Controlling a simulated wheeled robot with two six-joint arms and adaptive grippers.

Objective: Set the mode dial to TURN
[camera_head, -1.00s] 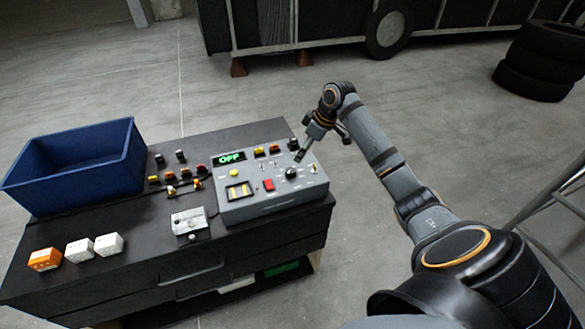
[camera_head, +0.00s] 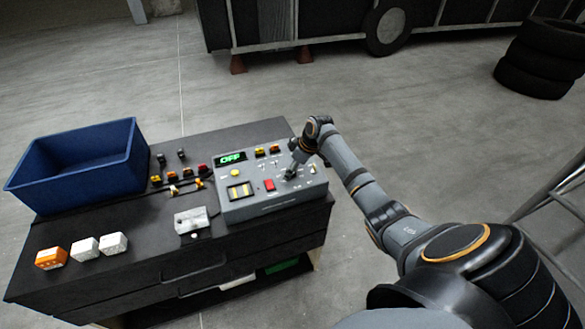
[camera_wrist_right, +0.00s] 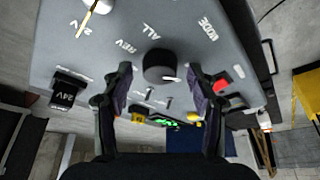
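The grey control box (camera_head: 262,205) stands on the dark cabinet, and its green display (camera_head: 232,159) reads OFF. The black round mode dial (camera_wrist_right: 160,67) is on its face, with a small white mark at the lower right of the knob in the right wrist view. My left gripper is not in view.
A red button (camera_head: 269,185), a yellow button (camera_head: 236,173) and toggle switches (camera_wrist_right: 152,97) are near the dial. A blue bin (camera_head: 80,165), a small grey box (camera_head: 192,220) and orange and white blocks (camera_head: 85,248) are on the cabinet to the left.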

